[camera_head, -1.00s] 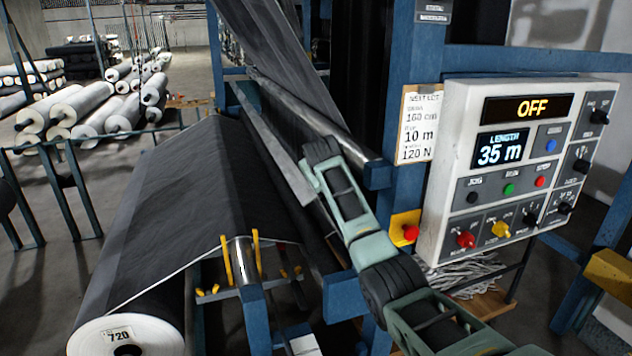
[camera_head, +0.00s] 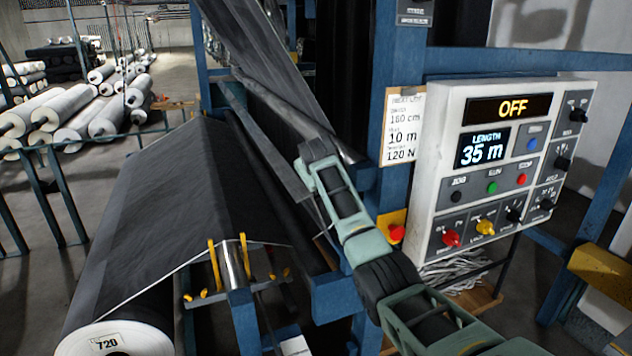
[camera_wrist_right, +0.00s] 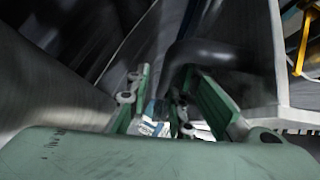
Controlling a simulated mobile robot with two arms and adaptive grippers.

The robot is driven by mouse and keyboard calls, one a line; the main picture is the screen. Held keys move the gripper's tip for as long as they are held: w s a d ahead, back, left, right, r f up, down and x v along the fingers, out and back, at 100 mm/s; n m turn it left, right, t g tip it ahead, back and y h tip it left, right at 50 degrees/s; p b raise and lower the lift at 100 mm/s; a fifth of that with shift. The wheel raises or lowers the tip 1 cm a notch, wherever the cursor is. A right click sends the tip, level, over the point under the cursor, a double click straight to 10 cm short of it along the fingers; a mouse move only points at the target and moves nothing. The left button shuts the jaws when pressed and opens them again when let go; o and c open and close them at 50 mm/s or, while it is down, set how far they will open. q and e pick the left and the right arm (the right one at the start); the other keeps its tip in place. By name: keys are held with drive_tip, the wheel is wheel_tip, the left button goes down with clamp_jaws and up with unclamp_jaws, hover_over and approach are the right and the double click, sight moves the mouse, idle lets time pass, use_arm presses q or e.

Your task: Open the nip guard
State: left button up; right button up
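A long flat grey metal plate (camera_head: 262,150), which looks like the nip guard, slants along the steel roller (camera_head: 290,115) above the dark fabric in the head view. My right arm reaches up from the lower right, its wrist end (camera_head: 318,160) in front of the plate's lower part. The fingers are hidden there. In the right wrist view my right gripper (camera_wrist_right: 165,100) has its two green fingers apart. A dark rounded bar (camera_wrist_right: 205,55) lies just beyond and partly between them; I cannot tell whether they touch it. My left gripper is not in view.
A control panel (camera_head: 440,185) showing OFF and 35 m stands right of my arm. A yellow box with a red button (camera_head: 396,232) is close beside the arm. The big dark fabric roll (camera_head: 130,315) lies at the lower left. Blue frame posts (camera_head: 400,75) surround the roller.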

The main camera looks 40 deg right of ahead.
drive_tip(key=shift+f, duration=0.2)
drive_tip(key=shift+a, duration=0.1)
drive_tip(key=v, duration=1.2)
idle(0.5)
